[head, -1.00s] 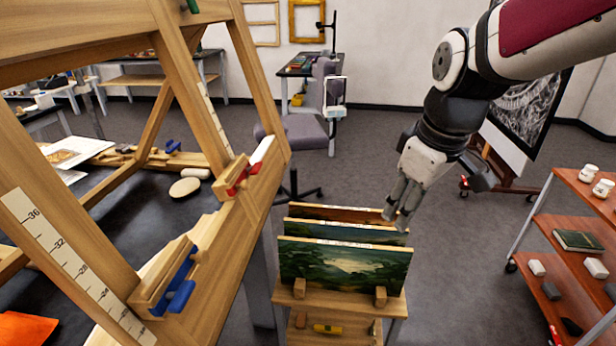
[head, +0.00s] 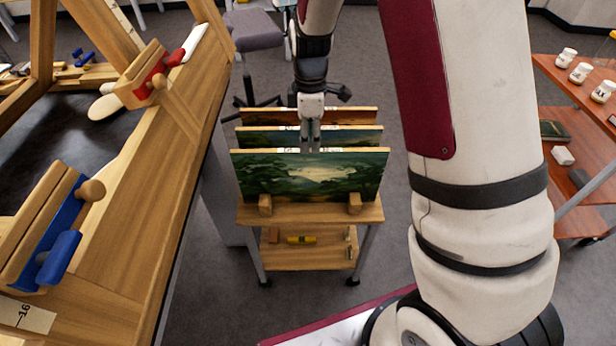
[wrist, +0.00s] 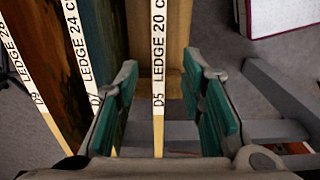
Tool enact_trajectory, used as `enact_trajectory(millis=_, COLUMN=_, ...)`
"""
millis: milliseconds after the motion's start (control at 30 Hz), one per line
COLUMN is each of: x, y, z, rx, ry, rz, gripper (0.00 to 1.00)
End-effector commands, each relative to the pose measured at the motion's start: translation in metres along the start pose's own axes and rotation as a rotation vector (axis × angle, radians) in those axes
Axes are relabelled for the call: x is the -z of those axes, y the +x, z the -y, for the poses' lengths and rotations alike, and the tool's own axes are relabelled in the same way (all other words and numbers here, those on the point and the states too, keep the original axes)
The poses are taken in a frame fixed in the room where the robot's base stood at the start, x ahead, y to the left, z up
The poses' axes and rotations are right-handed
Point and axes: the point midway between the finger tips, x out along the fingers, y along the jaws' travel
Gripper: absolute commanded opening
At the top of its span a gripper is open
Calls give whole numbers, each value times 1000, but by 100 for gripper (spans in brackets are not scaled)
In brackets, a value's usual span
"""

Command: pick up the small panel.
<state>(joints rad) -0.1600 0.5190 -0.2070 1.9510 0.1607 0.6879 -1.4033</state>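Three painted panels stand upright, one behind another, in a wooden rack on a small cart. The front one shows a green landscape (head: 310,178). The middle panel (head: 255,139) and rear panel (head: 262,115) are mostly hidden behind it. In the wrist view the nearest-side panel has a white top-edge label, "D5 LEDGE 20 C" (wrist: 158,70). My gripper (head: 311,148) points down over the panel tops. In the wrist view its teal-padded fingers (wrist: 165,115) are apart, one on each side of the D5 edge, with gaps. I cannot tell how far down they reach.
The cart (head: 295,213) holds the panels with two wooden blocks in front. A large wooden easel (head: 165,150) stands close at left, with blue and red clamps. A red-brown shelf (head: 580,150) with jars is at right. A grey stool (head: 252,30) is behind.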

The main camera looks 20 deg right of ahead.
Motion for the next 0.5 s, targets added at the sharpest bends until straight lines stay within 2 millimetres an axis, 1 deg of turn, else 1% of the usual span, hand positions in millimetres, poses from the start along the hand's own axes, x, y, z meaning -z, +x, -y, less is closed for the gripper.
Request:
enact_trajectory(millis=33, x=0, y=11, z=1, rx=3, ry=1, rz=2, gripper=36)
enact_trajectory(millis=100, x=0, y=21, z=0, rx=2, ry=0, rz=1, gripper=36)
enact_trajectory(millis=200, x=0, y=32, z=0, rx=1, ry=1, rz=1, gripper=36)
enact_trajectory(millis=367, x=0, y=40, z=0, rx=1, ry=1, rz=0, gripper=36)
enact_trajectory(millis=500, x=0, y=58, z=0, rx=3, ry=2, rz=1, gripper=36)
